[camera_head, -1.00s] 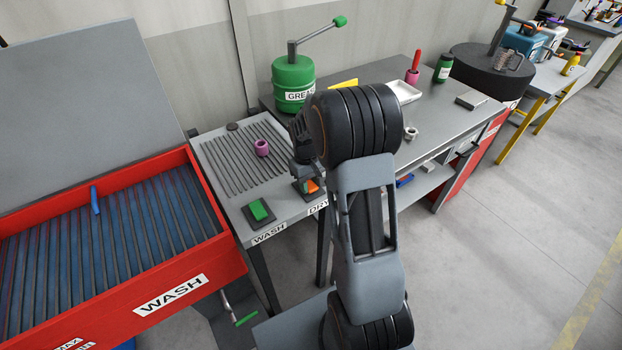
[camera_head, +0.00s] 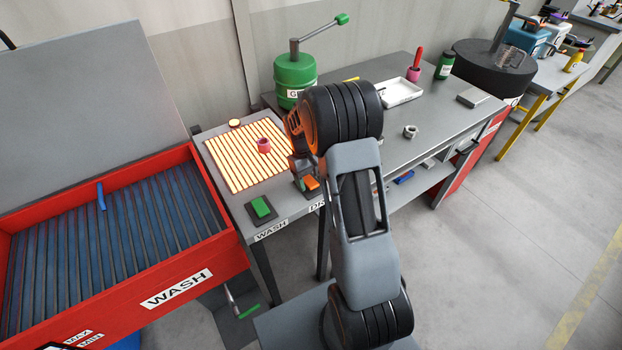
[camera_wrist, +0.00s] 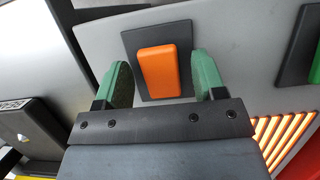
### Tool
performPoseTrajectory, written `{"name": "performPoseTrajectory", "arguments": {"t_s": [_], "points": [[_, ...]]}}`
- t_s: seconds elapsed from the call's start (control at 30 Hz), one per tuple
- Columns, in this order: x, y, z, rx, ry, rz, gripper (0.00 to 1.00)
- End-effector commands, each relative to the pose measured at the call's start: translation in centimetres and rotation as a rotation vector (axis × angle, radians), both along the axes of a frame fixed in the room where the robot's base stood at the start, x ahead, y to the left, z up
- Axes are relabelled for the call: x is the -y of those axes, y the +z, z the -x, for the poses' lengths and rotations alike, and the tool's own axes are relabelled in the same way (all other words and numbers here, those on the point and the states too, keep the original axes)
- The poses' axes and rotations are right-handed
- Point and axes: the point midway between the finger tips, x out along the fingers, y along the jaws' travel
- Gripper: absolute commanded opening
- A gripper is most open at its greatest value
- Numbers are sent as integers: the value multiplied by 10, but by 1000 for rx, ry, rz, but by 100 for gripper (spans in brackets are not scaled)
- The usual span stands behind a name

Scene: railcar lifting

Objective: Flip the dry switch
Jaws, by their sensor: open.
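The dry switch is an orange rocker (camera_wrist: 159,71) on a dark plate in the wrist view. It also shows in the head view as an orange block (camera_head: 311,183) beside the partly hidden DRY label (camera_head: 316,206). My gripper (camera_wrist: 160,80) is open, its two green fingertips on either side of the orange rocker with gaps visible. I cannot tell whether they touch it. In the head view my arm hides much of the gripper. The drying grate (camera_head: 232,164) glows orange and bears a pink ring (camera_head: 264,145).
A green wash switch (camera_head: 261,207) sits left of the orange one. The red wash basin (camera_head: 215,255) stands at left. A green grease pot (camera_head: 294,75) stands behind. A white tray (camera_head: 402,92) and a metal nut (camera_head: 410,131) lie on the right bench.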

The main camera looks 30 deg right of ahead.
Motion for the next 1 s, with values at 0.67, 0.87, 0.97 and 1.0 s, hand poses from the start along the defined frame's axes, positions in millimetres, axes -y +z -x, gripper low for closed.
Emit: {"name": "performPoseTrajectory", "arguments": {"t_s": [0.67,0.87,0.97,1.0], "points": [[-3,84,-30,4,0,0,64],[-4,113,-39,3,0,1,64],[-5,122,-42,2,0,0,64],[-5,125,-43,1,0,0,64]]}}
